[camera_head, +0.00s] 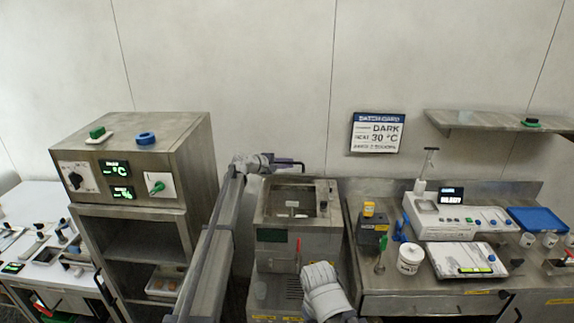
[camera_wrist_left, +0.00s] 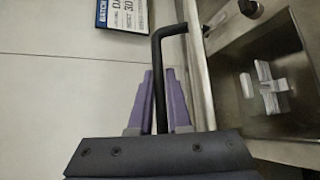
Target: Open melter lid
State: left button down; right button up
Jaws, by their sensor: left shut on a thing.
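The melter (camera_head: 264,216) is a steel box in the middle of the head view. Its tank mouth is uncovered, and a pale stirrer (camera_head: 292,204) shows inside; the stirrer also shows in the left wrist view (camera_wrist_left: 268,88). My left gripper (camera_head: 272,162) is behind the melter's back edge, shut on a black bent bar handle (camera_wrist_left: 160,75). The handle lies between the purple fingers in the left wrist view. The lid panel cannot be clearly made out; it seems edge-on or hidden at the back. My right gripper's fingers are not visible.
A steel cabinet (camera_head: 190,150) stands left of the melter. A bench on the right holds a white tub (camera_head: 409,259), a device (camera_head: 455,215) and a blue tray (camera_head: 538,219). A sign (camera_head: 377,133) hangs on the wall, and a shelf (camera_head: 490,121) is at the right.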

pick_arm(q)
jog(key=c, duration=0.9)
grip_release()
jog(key=p+v, duration=0.2)
jog(key=v, duration=0.5)
jog(key=shift+s+r, duration=0.1)
jog(key=shift+s+a, duration=0.2)
jog(key=shift+a, duration=0.1)
